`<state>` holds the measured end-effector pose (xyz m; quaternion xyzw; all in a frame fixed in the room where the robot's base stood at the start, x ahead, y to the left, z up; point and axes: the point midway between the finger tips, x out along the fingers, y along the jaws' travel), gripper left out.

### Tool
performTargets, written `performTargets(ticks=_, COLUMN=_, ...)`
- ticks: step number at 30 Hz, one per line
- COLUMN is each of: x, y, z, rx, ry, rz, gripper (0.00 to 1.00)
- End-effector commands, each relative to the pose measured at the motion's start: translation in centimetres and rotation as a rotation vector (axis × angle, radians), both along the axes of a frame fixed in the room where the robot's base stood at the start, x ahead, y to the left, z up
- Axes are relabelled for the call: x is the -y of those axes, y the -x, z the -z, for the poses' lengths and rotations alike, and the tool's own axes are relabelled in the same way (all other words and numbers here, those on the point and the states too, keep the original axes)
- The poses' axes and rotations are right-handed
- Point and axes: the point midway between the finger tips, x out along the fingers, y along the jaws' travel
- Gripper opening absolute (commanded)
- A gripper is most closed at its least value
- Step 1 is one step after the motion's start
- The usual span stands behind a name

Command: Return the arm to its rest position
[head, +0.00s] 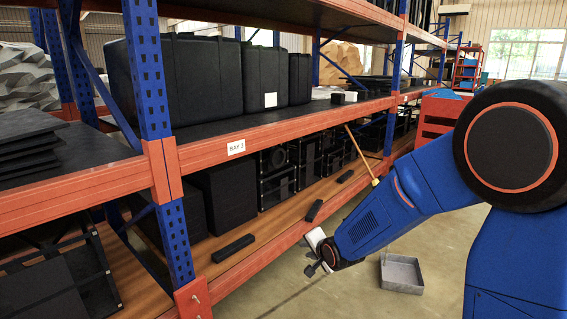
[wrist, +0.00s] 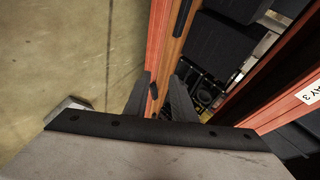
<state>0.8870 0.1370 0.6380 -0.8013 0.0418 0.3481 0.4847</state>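My blue arm reaches in from the right in the head view, bent down toward the front of the shelf rack. My gripper (head: 320,262) is at its lower end, low in front of the lower shelf's orange front beam. In the wrist view my gripper (wrist: 157,92) shows two dark fingers spread apart with a gap between them. I see nothing held. The fingertips are too small in the head view to judge.
The blue and orange rack (head: 228,150) fills the left and middle, with black cases above. Black bars (head: 233,248) lie on the wooden lower shelf. A thin wooden stick (head: 361,155) slants near my arm. A grey tray (head: 402,273) sits on open concrete floor.

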Motion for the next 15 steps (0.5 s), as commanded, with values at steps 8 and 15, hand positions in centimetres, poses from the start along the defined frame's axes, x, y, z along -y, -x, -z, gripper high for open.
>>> performTargets(ticks=8, x=6.0, y=5.2, z=-4.9, rx=-0.032, ry=0.207, rz=-0.069, gripper=0.23)
performTargets(ticks=15, x=10.6, y=11.0, z=-8.1, rx=-0.080, ry=0.370, rz=-0.148, gripper=0.23)
